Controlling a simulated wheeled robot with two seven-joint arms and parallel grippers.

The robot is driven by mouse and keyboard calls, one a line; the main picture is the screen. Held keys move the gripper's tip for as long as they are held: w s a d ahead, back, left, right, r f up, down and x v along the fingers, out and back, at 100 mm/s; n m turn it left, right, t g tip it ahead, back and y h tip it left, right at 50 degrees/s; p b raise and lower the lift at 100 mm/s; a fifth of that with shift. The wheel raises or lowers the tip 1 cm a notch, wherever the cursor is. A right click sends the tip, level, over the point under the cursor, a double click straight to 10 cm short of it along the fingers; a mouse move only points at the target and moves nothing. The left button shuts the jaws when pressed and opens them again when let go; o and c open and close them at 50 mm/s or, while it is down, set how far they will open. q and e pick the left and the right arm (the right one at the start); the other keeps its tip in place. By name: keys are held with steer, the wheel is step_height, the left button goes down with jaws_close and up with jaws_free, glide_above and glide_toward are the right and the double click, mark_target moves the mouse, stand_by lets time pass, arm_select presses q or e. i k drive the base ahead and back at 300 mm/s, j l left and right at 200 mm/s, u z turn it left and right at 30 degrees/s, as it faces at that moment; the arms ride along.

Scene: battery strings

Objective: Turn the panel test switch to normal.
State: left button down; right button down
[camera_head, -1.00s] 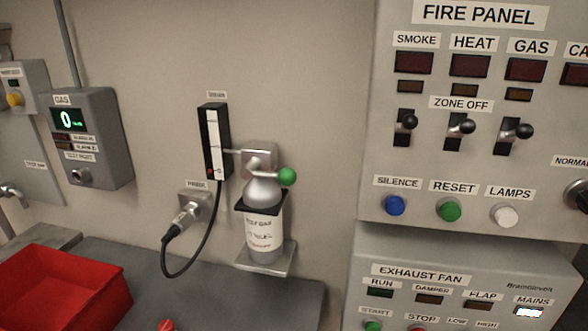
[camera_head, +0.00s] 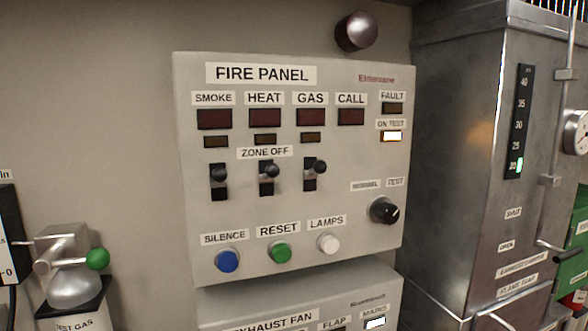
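The fire panel (camera_head: 345,225) is a grey box on the wall in the middle of the head view. Its test switch (camera_head: 383,211) is a black rotary knob at the lower right, under the labels NORMAL (camera_head: 366,186) and TEST (camera_head: 396,182). The knob's pale mark appears on its right side, toward TEST. The ON TEST lamp (camera_head: 392,136) is lit; the FAULT lamp (camera_head: 392,108) above it is dark. Neither of my grippers shows in the view.
Three zone toggles and the blue, green and white buttons are left of the knob. The exhaust fan panel (camera_head: 290,301) is below. A test gas bottle (camera_head: 72,286) with a green knob stands left. A metal cabinet (camera_head: 455,150) stands close on the right.

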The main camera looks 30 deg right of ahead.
mark_target(388, 213)
steer(key=k+l+z, duration=0.1)
steer(key=z, duration=1.35)
steer(key=k+l, duration=0.05)
steer(key=l, duration=0.05)
